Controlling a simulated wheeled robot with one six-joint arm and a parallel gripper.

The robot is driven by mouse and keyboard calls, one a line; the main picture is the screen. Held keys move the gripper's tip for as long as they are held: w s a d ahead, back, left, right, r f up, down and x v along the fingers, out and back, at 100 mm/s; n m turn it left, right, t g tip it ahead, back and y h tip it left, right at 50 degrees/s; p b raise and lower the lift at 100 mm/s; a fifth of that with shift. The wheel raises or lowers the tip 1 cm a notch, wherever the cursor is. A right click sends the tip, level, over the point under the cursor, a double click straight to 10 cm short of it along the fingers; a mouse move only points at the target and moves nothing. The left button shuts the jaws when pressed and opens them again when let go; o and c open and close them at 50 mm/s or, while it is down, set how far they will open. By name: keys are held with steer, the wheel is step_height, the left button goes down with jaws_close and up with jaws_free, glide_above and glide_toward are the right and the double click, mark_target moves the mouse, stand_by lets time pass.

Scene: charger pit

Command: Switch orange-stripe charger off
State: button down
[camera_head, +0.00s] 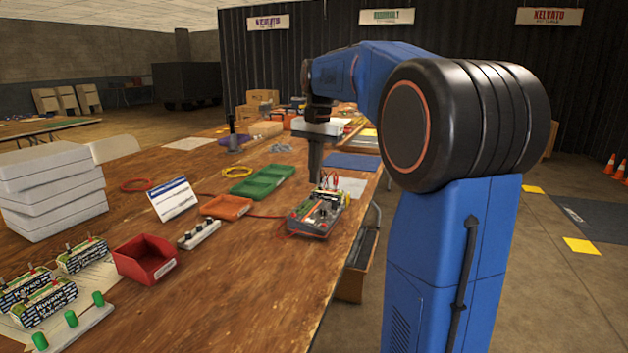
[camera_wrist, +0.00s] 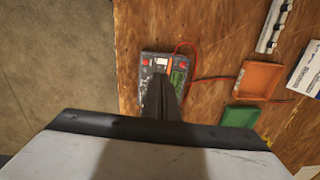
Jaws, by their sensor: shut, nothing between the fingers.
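The charger (camera_head: 318,212) with an orange edge sits near the right edge of the wooden table, with red clips and a battery-like block on its far end. In the wrist view the charger (camera_wrist: 160,68) shows a red switch or knob at each upper corner and a pale part between them. My gripper (camera_head: 315,180) is shut and empty, pointing down just above the far part of the charger. In the wrist view my gripper (camera_wrist: 162,78) covers the charger's middle. I cannot tell whether it touches the charger or how the switch is set.
A red cable (camera_wrist: 207,78) runs from the charger. Bare wood (camera_head: 220,300) is clear in front.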

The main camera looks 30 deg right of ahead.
mark_target(312, 221)
steer(key=f, duration=1.1)
steer(key=shift+w+a+f, duration=0.2)
steer(key=shift+w+f, duration=0.1)
steer(key=shift+f, duration=0.1)
steer(key=shift+f, duration=0.1)
